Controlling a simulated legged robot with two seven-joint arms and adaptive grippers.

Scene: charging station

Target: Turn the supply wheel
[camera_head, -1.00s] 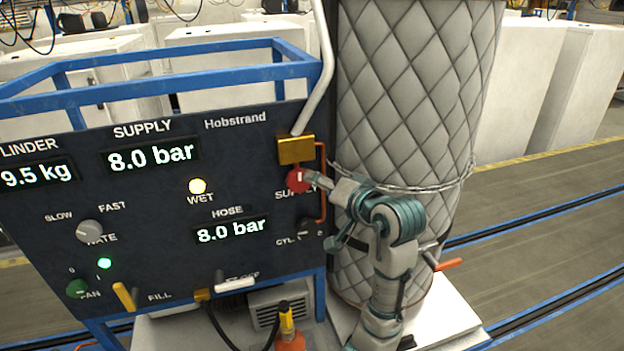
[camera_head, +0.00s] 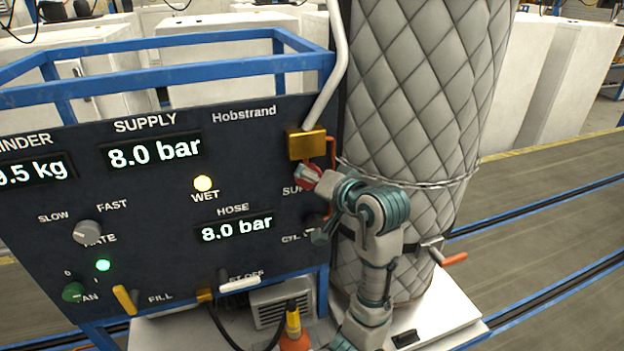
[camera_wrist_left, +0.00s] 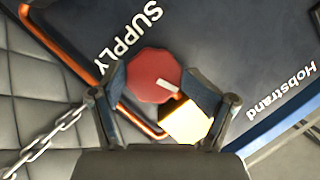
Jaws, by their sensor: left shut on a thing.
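The supply wheel (camera_head: 306,177) is a small red knob on the dark panel, below a brass block. In the left wrist view the wheel (camera_wrist_left: 153,75) is a faceted red disc with a white mark pointing to the right. My left gripper (camera_head: 318,178) is shut on the wheel. In the wrist view a finger of the gripper (camera_wrist_left: 156,90) lies on either side of it. The supply display (camera_head: 154,152) reads 8.0 bar, and the hose display (camera_head: 237,228) also reads 8.0 bar. My right gripper is not in view.
A brass block (camera_head: 306,144) with a white pipe sits just above the wheel. A quilted grey cylinder (camera_head: 425,100) with a chain (camera_head: 430,185) stands close to the right. An orange-handled lever (camera_head: 454,259) sticks out lower right. A yellow lever (camera_head: 125,299) is at the panel's lower left.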

